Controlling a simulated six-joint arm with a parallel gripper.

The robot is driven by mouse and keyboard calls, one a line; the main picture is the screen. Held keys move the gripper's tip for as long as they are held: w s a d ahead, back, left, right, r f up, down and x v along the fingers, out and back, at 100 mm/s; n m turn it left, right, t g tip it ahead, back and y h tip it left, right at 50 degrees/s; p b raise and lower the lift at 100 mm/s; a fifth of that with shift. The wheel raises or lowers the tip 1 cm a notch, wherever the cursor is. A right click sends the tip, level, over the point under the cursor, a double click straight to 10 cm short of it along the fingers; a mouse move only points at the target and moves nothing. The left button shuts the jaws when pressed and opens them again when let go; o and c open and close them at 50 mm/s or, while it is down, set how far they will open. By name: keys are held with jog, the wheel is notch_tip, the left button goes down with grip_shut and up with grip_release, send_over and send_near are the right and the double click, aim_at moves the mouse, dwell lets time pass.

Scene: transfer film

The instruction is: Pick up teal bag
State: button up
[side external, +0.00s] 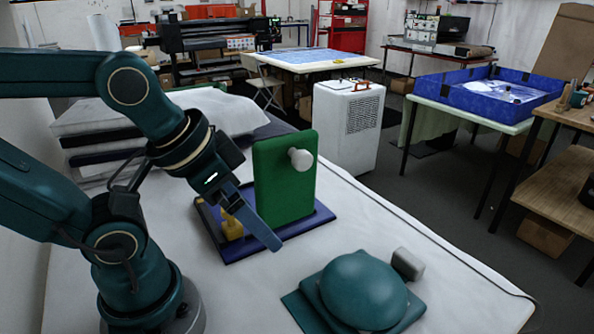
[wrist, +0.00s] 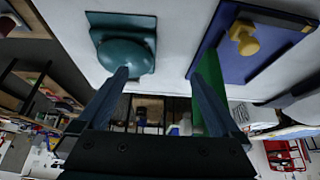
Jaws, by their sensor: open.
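The teal bag (side external: 362,290) is a smooth dome on a flat, square-edged base, lying on the white table at the front right. It also shows in the wrist view (wrist: 124,54), at upper left, by the tip of the left finger but not between the fingers. My gripper (side external: 264,232) is up and to the left of the bag in the side view, beside the green panel. In the wrist view my gripper (wrist: 160,80) has its two fingers wide apart with nothing held between them.
A green upright panel (side external: 275,180) with a white knob (side external: 301,158) stands on a dark blue plate (side external: 235,251). A yellow knob-like piece (side external: 231,226) is on that plate. A grey cylinder (side external: 407,263) sits at the bag's back right. The table between plate and bag is clear.

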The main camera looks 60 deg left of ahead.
dwell(0.6)
jog(key=g, duration=0.1)
send_over(405, 261)
jog(key=s, duration=0.2)
jog(key=f, duration=1)
jog(key=shift+s+a, duration=0.1)
jog(key=shift+a, duration=0.1)
jog(key=shift+w+d+f, duration=0.15)
jog(key=shift+w+f, duration=0.1)
jog(key=shift+f, duration=0.2)
jog(key=shift+x, duration=2.35)
